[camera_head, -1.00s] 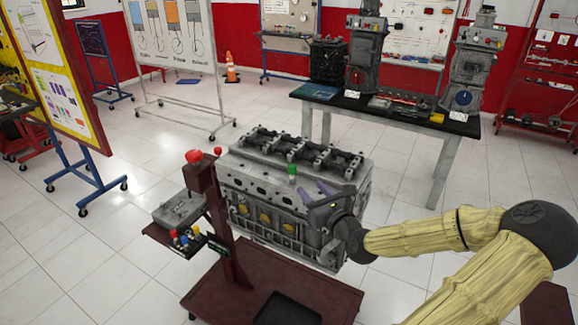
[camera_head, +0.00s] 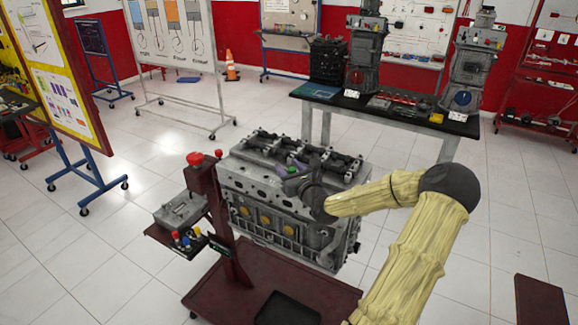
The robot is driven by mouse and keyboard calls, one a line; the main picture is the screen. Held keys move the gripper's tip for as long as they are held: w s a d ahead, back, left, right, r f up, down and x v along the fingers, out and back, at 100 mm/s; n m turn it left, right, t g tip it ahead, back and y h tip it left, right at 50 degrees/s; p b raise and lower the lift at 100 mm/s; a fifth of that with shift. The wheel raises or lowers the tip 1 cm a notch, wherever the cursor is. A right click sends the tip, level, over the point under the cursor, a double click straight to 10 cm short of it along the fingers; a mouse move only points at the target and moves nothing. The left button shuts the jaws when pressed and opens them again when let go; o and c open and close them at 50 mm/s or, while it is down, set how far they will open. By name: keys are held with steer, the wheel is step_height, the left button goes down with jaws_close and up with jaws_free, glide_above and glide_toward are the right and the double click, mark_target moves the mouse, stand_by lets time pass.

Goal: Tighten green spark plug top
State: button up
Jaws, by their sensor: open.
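The grey engine block (camera_head: 262,215) stands on the dark red trolley in the middle of the view. The green spark plug top (camera_head: 289,171) shows only as a small green patch on the block's upper face, mostly hidden by my gripper. My gripper (camera_head: 292,168) is open, its purple-grey fingers at the green top. I cannot tell whether the fingers touch it or are around it.
The dark red trolley (camera_head: 268,278) carries a post with a red button (camera_head: 194,158) left of the block. A side shelf holds a grey box (camera_head: 180,211) and several coloured plugs (camera_head: 186,239). A workbench (camera_head: 400,109) with engine models stands behind. The floor between is clear.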

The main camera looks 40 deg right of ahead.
steer(key=shift+w, duration=0.1)
jaws_close()
steer(key=shift+d+m+h, duration=0.1)
steer(key=shift+m+h, duration=0.4)
steer(key=shift+h, duration=0.3)
steer(key=m+g+h, duration=0.1)
steer(key=m+h, duration=0.1)
steer(key=h, duration=0.1)
steer(key=shift+d+g+b, duration=0.15)
steer(key=shift+g+b, duration=0.25)
steer(key=shift+d+m+h, duration=0.1)
steer(key=shift+m+h, duration=0.3)
steer(key=shift+h, duration=0.1)
jaws_free()
